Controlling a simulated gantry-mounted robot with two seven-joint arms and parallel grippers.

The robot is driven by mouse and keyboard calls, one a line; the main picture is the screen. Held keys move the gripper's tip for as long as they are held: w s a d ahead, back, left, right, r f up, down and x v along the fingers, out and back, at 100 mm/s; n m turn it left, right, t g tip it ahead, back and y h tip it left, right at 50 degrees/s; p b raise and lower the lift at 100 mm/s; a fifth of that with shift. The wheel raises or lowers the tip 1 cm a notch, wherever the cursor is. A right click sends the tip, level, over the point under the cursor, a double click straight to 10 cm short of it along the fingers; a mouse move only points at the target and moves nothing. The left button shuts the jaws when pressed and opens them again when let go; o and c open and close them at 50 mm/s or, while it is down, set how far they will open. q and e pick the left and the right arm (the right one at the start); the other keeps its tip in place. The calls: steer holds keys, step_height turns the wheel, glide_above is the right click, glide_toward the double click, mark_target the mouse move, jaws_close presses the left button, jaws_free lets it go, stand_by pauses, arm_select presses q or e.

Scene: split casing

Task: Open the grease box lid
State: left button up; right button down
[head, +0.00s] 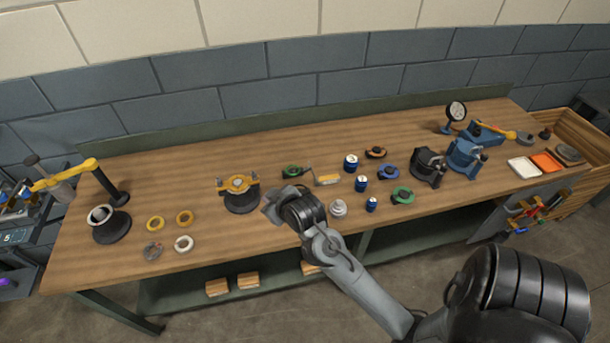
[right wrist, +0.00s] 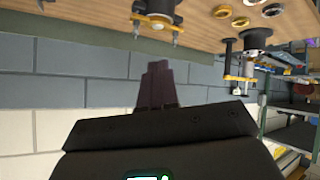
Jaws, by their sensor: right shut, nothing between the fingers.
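A low, white, open-looking rectangular box (head: 523,167) lies near the right end of the bench, with a flat orange panel (head: 547,162) against its right side. These look like the grease box and its lid, but I cannot tell if they are joined. My right gripper (head: 273,208) is over the front middle of the bench, far left of the box. In the right wrist view its fingers (right wrist: 159,86) are together and empty, and the box is not in that view. My left gripper is not in view.
The wooden bench (head: 330,218) holds a yellow-topped fixture (head: 239,192), blue cans (head: 351,163), loose rings (head: 184,243), a black casing (head: 428,166) and a blue casing (head: 464,157). A dial gauge (head: 456,111) stands behind. A wooden crate (head: 580,118) adjoins the right end.

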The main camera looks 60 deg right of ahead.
steer(key=w+d+r+m+g+h+b, duration=0.15)
steer(key=d+m+h+b, duration=0.25)
steer(key=d, duration=0.8)
steer(key=w+d+r+m+h+b, duration=0.1)
steer(key=w+d+m+h+b, duration=0.3)
steer(key=d, duration=0.7)
step_height(320, 180, down, 10)
steer(key=d+m+g+y+b, duration=0.15)
steer(key=m+g+b, duration=0.25)
steer(key=g+b, duration=0.4)
steer(key=w+a+n+y+b, duration=0.3)
steer(key=a+b, duration=0.2)
steer(key=a, duration=0.4)
steer(key=s+d+f+b, duration=0.2)
steer(key=d+f, duration=0.5)
steer(key=d, duration=0.1)
steer(key=shift+s+d+f+n+b, duration=0.2)
steer(key=shift+s+d+n+b, duration=0.1)
steer(key=shift+d+b, duration=0.1)
steer(key=shift+g+h, duration=0.25)
